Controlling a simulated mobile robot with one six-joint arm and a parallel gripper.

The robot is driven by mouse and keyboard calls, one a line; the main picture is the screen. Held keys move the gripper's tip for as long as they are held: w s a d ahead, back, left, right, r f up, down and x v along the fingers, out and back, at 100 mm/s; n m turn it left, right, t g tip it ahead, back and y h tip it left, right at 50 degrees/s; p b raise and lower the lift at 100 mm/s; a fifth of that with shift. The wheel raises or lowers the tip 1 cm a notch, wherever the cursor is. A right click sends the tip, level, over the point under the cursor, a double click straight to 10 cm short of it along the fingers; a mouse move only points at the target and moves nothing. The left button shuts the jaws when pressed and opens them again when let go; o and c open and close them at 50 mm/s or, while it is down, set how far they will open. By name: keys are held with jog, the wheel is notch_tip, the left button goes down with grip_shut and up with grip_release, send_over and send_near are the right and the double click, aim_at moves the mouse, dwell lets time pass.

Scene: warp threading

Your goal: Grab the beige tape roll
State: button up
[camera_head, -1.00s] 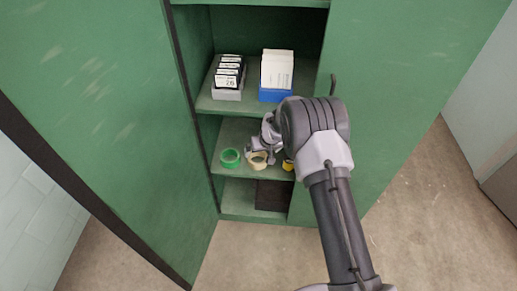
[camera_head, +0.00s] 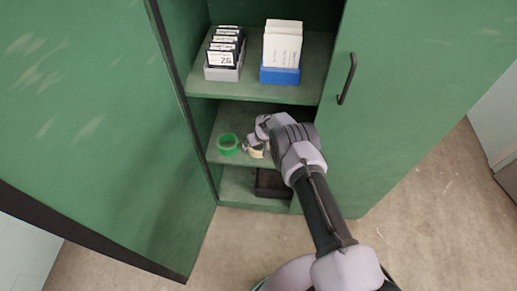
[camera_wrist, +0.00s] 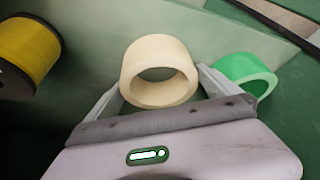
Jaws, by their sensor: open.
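The beige tape roll (camera_wrist: 160,72) sits on the middle shelf, and the wrist view shows it between the two fingers of my gripper (camera_wrist: 160,88). The fingers are apart on either side of the roll; whether they touch it I cannot tell. In the head view, the beige tape roll (camera_head: 256,153) shows just below my gripper (camera_head: 257,143), partly hidden by it.
A green tape roll (camera_head: 228,144) stands close on the left of the beige one in the head view. The wrist view shows a yellow spool (camera_wrist: 28,52) on the other side. The shelf above holds a grey box (camera_head: 222,73) and a blue box (camera_head: 280,76). Cabinet doors stand open on both sides.

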jog(key=shift+r, duration=0.1)
jog(key=c, duration=1.2)
jog(key=shift+c, duration=0.2)
jog(key=shift+r, duration=0.15)
